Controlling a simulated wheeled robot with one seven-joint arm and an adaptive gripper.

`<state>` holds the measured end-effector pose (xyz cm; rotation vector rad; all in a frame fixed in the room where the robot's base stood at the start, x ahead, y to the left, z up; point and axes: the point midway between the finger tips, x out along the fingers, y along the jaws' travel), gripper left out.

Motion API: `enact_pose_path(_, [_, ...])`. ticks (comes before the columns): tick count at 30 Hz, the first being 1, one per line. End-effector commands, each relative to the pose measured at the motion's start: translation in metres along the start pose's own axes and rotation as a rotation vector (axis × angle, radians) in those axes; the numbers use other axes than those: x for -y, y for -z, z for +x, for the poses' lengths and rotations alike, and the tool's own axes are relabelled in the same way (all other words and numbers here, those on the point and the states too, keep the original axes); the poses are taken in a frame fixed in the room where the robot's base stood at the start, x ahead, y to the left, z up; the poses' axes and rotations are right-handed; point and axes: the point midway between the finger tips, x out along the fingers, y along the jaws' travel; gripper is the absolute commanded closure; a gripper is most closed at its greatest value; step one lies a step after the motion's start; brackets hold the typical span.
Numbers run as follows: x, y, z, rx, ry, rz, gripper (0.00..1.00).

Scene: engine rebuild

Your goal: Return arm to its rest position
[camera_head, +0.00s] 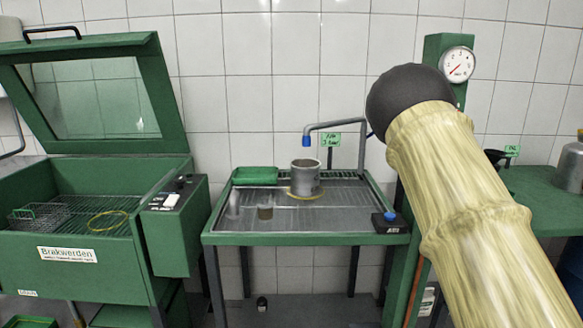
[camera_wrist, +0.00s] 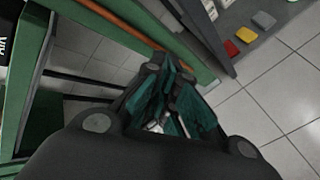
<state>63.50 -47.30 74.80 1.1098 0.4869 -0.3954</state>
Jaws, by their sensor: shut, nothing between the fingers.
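My gripper (camera_wrist: 172,100) shows in the wrist view, with dark linkages and teal fingers. Its fingers are shut and nothing shows between them. It hangs over the tiled floor beside a green frame, apart from any object. In the head view a pale, ribbed link of my arm (camera_head: 455,190) with a dark rounded end (camera_head: 408,88) fills the right side. It hides part of the green post and the bench behind it. My gripper does not show in the head view.
A green wash table (camera_head: 222,238) holds a metal cylinder (camera_head: 305,178) and a green tray (camera_head: 255,176). An open green cabinet (camera_head: 80,280) stands left. A gauge (camera_head: 457,64) tops the post. In the wrist view, red (camera_wrist: 231,48) and yellow (camera_wrist: 245,34) items lie on a grey surface; the floor (camera_wrist: 270,105) is clear.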

Motion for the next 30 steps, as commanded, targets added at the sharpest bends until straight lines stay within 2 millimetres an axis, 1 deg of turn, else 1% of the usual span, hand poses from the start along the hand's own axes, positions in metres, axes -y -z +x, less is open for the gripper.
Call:
enact_pose_path(1, [0.024, 0.022, 0.008, -0.011, 0.047, 0.103, 1.00])
enact_pose_path(2, [0.036, 0.033, 0.011, -0.011, 0.075, 0.167, 1.00])
enact_pose_path(3, [0.053, 0.049, 0.015, -0.013, 0.111, 0.251, 1.00])
enact_pose_path(5, [0.077, 0.074, 0.019, -0.010, 0.168, 0.378, 1.00])
enact_pose_path(6, [0.093, 0.090, 0.021, -0.005, 0.206, 0.461, 1.00])
enact_pose_path(8, [0.117, 0.115, 0.021, 0.007, 0.266, 0.586, 1.00])
enact_pose_path(9, [0.133, 0.132, 0.020, 0.018, 0.308, 0.668, 1.00])
enact_pose_path(11, [0.156, 0.158, 0.016, 0.040, 0.371, 0.790, 1.00])
enact_pose_path(12, [0.171, 0.175, 0.013, 0.057, 0.414, 0.870, 1.00])
enact_pose_path(14, [0.193, 0.201, 0.006, 0.089, 0.479, 0.989, 1.00])
enact_pose_path(15, [0.207, 0.219, 0.000, 0.113, 0.523, 1.066, 1.00])
enact_pose_path(17, [0.227, 0.245, -0.010, 0.157, 0.590, 1.180, 1.00])
enact_pose_path(18, [0.239, 0.263, -0.018, 0.188, 0.634, 1.254, 1.00])
enact_pose_path(21, [0.265, 0.300, -0.038, 0.271, 0.732, 1.413, 1.00])
enact_pose_path(24, [0.283, 0.331, -0.057, 0.352, 0.810, 1.539, 1.00])
enact_pose_path(30, [0.308, 0.380, -0.093, 0.510, 0.939, 1.728, 1.00])
